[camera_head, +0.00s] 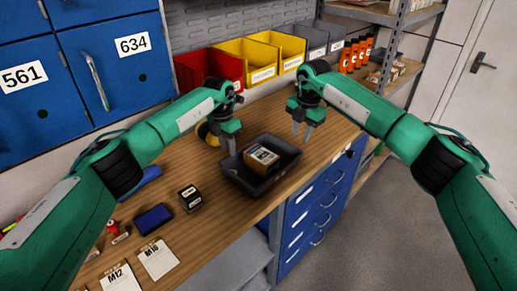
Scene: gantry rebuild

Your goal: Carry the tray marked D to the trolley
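A black tray (238,182) sits on the wooden workbench with a brown labelled box (262,157) inside it. I cannot read a D on the tray. My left gripper (231,146) points down at the tray's far left rim; its fingers overlap the rim in the picture, and I cannot tell whether they touch or grip it. My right gripper (302,138) points down by the tray's far right corner, with a gap between its fingers and nothing between them. No trolley shows in this view.
Red (208,68), yellow (246,62) and grey bins line the bench's back. A black box (190,198), a blue box (153,219) and cards marked M16 (158,259) and M12 lie left. Blue drawers (315,208) are below; open floor (400,225) lies right.

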